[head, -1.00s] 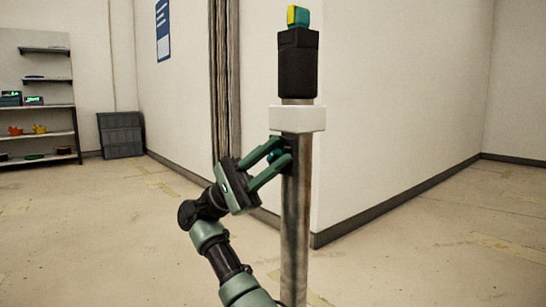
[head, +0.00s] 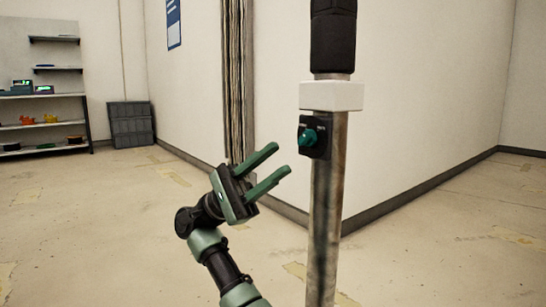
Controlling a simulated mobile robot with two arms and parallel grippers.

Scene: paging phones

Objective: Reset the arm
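My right gripper (head: 279,163) is open and empty. Its two green fingers point up and to the right, with a gap between them. It is apart from the metal post (head: 324,220), to its left. On the post is a black plate with a teal knob (head: 308,137), just right of and above the fingertips; nothing touches it. A white block (head: 331,96) sits above the knob, and a black device (head: 333,40) stands on top, cut off by the upper edge. My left gripper is not in view.
A shelf (head: 40,95) with small colourful items stands at the far left, beside a grey crate (head: 131,124). The floor around is clear.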

